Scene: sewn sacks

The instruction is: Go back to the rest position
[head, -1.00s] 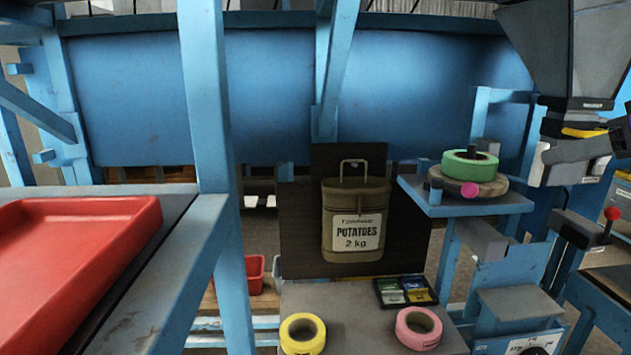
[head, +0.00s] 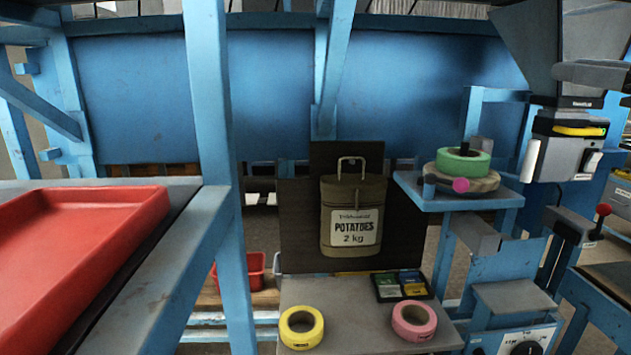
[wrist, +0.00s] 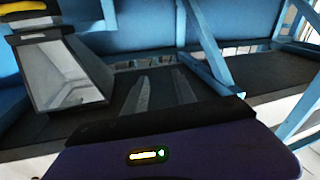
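In the wrist view, my gripper (wrist: 162,76) shows as two grey fingers standing apart, with nothing visible between them. A dark purple body with a small lit light fills the bottom of that view. In the head view I cannot make out the fingers. A grey rounded part at the upper right edge may belong to my arm.
A sewn potato sack (head: 352,217) stands upright against a dark board. Yellow tape (head: 301,342) and pink tape (head: 414,335) lie on the grey bench (head: 352,311). A red tray (head: 76,244) is at left. Blue posts and a machine (head: 566,150) flank the space.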

